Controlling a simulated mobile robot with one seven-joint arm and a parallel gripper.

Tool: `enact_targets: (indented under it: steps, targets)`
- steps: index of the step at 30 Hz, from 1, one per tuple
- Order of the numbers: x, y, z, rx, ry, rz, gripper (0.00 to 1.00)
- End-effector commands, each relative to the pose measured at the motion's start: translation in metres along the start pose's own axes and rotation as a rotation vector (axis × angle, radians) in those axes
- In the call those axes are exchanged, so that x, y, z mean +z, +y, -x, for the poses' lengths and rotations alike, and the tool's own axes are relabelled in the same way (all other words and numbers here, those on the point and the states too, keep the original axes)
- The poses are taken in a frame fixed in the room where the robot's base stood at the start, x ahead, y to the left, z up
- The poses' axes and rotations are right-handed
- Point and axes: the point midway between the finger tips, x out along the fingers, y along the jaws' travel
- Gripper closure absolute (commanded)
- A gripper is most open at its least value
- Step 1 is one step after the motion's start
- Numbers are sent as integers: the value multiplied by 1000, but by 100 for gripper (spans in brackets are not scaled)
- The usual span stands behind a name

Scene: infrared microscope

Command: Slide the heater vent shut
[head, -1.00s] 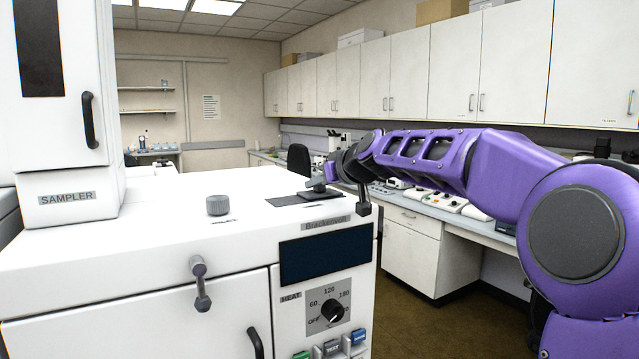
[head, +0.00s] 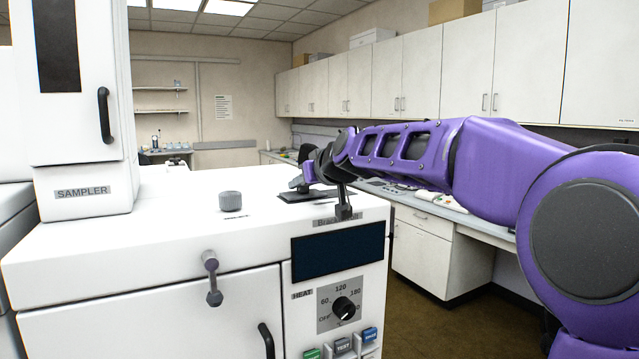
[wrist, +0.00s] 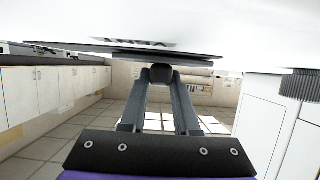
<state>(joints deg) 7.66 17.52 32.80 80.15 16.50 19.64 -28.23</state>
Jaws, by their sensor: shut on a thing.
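The heater vent (head: 290,198) is a dark flat plate on the white top of the instrument, near its right edge and partly hidden by my gripper. In the wrist view the dark vent plate (wrist: 85,47) appears edge-on across the top, with VENT lettering seen upside down. My gripper (head: 299,184) is low over the vent. In the wrist view my gripper (wrist: 160,76) has its two grey fingers closing together on a small dark vent handle (wrist: 160,70) at the plate. How much of the opening is covered cannot be told.
A grey knurled knob (head: 231,201) stands on the top, left of the vent. The SAMPLER tower (head: 82,140) rises farther left. The front has a dark screen (head: 338,251), a heat dial (head: 343,307) and a grey lever (head: 212,278). A bench (head: 440,209) lies behind right.

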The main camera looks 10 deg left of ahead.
Motion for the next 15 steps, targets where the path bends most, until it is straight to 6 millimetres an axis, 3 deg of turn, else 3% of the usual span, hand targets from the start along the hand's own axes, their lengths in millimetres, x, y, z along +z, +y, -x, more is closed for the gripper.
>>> enact_targets:
  steps: [9, 10, 14, 15]
  targets:
    - [0, -6, 0, -6, -2, -1, 100]
    - [0, -6, 0, -6, -2, -1, 65]
    - [0, -6, 0, -6, -2, -1, 42]
    - [0, -5, 0, -5, -2, -1, 40]
